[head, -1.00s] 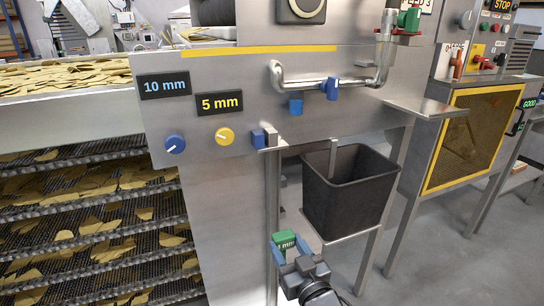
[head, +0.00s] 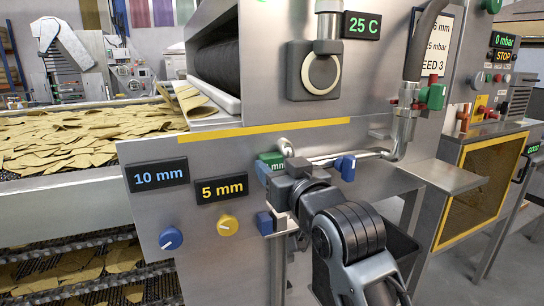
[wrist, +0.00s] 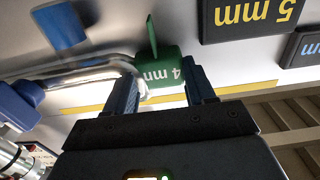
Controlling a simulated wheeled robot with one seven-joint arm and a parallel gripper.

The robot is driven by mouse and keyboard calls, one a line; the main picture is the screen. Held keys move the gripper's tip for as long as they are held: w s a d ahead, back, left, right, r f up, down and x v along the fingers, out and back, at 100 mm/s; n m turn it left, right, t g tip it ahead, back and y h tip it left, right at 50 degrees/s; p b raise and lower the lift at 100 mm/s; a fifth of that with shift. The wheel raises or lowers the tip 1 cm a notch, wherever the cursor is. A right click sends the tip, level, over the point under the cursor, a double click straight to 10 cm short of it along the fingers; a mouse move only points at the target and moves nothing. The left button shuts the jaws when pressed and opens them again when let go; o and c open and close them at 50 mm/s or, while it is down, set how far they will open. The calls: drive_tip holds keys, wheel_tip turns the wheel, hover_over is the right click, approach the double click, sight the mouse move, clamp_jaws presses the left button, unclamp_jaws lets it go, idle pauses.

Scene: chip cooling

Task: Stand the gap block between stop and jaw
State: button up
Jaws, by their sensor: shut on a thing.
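The green gap block, marked "4 mm" in the wrist view (wrist: 160,70), is held between the two blue fingers of my gripper (wrist: 163,92). A thin green plate stands up from the block. In the head view the block (head: 271,159) shows as a small green piece at my gripper (head: 270,172), in front of the machine panel by the bent steel pipe (head: 330,157). A blue piece (head: 345,168) sits on the pipe, right of my gripper. A blue block (head: 264,223) is on the panel below. I cannot tell which parts are the stop and the jaw.
The "10 mm" display (head: 157,174) and "5 mm" display (head: 222,189) are left of my gripper, above a blue knob (head: 171,238) and a yellow knob (head: 228,225). A steel shelf (head: 450,178) sticks out at right. My arm hides most of the dark bin (head: 400,245).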

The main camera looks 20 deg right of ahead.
drive_tip(key=shift+w+r, duration=0.2)
drive_tip(key=shift+r, duration=0.1)
drive_tip(key=shift+f, duration=0.1)
drive_tip(key=shift+s+f+b, duration=0.1)
drive_tip(key=shift+s+b, duration=0.1)
drive_tip(key=shift+b, duration=0.3)
drive_tip(key=shift+f+b, duration=1.8)
drive_tip(key=shift+f, duration=0.95)
drive_tip(key=shift+f+b, duration=1.05)
drive_tip(key=shift+f, duration=1.25)
drive_tip(key=o, duration=1.2)
drive_tip(key=shift+s, duration=0.1)
